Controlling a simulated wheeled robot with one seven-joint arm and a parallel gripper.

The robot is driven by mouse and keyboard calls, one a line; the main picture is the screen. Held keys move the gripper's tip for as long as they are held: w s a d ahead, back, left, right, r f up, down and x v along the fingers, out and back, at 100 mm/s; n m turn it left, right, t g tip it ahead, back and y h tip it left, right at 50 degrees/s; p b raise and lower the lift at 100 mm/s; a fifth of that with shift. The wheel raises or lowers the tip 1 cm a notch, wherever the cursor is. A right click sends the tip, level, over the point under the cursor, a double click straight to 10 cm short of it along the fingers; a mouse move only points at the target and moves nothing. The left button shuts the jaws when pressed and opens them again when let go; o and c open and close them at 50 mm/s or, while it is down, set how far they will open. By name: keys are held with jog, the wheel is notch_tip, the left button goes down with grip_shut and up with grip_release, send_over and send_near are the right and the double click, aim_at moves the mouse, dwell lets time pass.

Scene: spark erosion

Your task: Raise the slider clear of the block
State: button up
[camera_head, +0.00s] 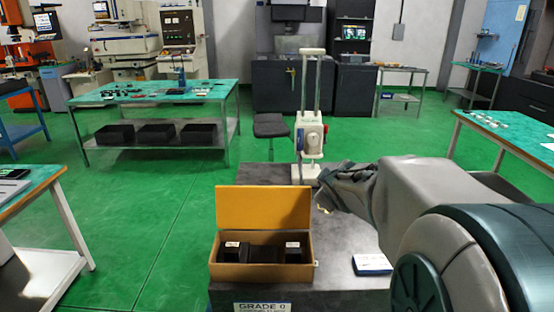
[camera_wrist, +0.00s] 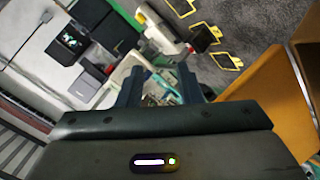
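The height gauge stands upright at the back of the dark granite plate (camera_head: 335,240). Its cream slider (camera_head: 310,137) sits low on two vertical columns, a short way above the base (camera_head: 305,174). What looks like the gauge also shows tilted in the wrist view (camera_wrist: 160,35), beyond the fingers. I cannot make out a separate block under the slider. My gripper (camera_wrist: 160,78) is open, its two dark fingers apart with nothing clearly between them.
An open orange box (camera_head: 262,207) with dark blocks bearing white labels stands at the plate's front left. A small white-and-blue card (camera_head: 372,264) lies at the front right. A stool (camera_head: 271,126) stands behind the plate. Green-topped tables (camera_head: 150,92) stand around; the green floor left is clear.

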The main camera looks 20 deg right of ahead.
aim_at(314, 157)
jog(key=w+d+f+n+t+y+b, duration=0.1)
jog(key=w+d+n+t+y+b, duration=0.3)
jog(key=w+d+n, duration=0.6)
jog(key=w+a+f+p, duration=0.1)
jog(key=w, duration=0.3)
jog(key=w+a+f+n+y+p, duration=0.1)
jog(key=w+a, duration=0.1)
jog(key=w, duration=0.2)
jog(key=w+a+f+n, duration=0.1)
jog(key=w, duration=0.3)
jog(key=shift+a+f+y+p, duration=0.1)
jog(key=shift+a+y+p, duration=0.2)
jog(key=shift+y+p, duration=0.1)
grip_shut()
